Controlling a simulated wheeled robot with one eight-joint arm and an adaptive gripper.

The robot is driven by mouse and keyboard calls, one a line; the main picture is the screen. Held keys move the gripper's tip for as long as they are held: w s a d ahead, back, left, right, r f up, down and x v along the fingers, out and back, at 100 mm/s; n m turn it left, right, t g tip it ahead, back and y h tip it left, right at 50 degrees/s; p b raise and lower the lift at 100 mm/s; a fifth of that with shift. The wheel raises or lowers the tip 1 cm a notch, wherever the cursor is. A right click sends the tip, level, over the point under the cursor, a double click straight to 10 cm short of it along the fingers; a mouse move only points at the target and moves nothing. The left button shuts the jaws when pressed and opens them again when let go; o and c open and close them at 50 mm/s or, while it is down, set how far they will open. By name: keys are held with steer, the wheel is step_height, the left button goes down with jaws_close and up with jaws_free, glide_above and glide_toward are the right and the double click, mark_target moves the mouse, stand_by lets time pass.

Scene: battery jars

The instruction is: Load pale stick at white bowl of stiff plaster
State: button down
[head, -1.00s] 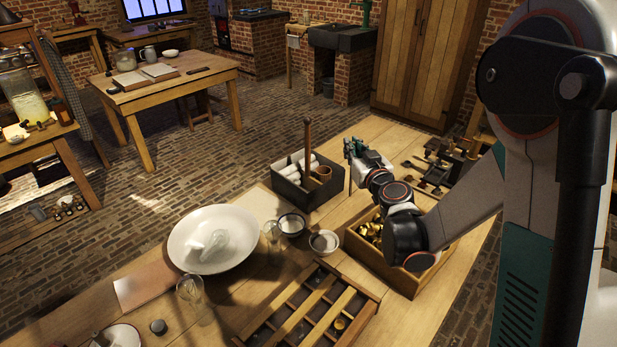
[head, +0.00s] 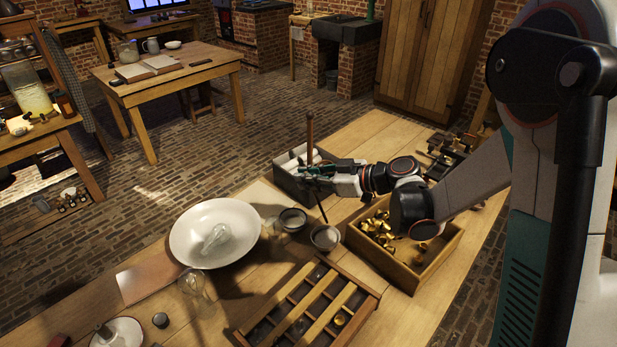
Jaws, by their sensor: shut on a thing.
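My gripper (head: 318,173) is shut on a thin stick (head: 322,208) that hangs below the fingers, slightly tilted. It looks dark here, so I cannot confirm that it is pale. The stick's lower end is above and between two small bowls, one at left (head: 293,220) and one at right (head: 325,238). Both hold a whitish or grey filling, shaded by the arm; I cannot tell which is stiff plaster. The stick appears apart from both. A large white bowl (head: 185,240) stands left of them with a clear glass piece (head: 216,238) in it.
A dark box (head: 290,186) with white rolls and an upright wooden handle stands behind my gripper. A wooden box of brass pieces (head: 440,262) is at right. A compartmented wooden tray (head: 262,333) lies in front. Clear glass (head: 192,284) stands at left.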

mark_target(315, 195)
steer(key=shift+f+b, duration=1.7)
steer(key=shift+f, duration=1.25)
steer(key=shift+f+b, duration=0.55)
steer(key=shift+b, duration=0.1)
stand_by(0.4)
steer(key=shift+r, duration=0.15)
steer(key=shift+r+p, duration=2.2)
steer(key=shift+r, duration=1.2)
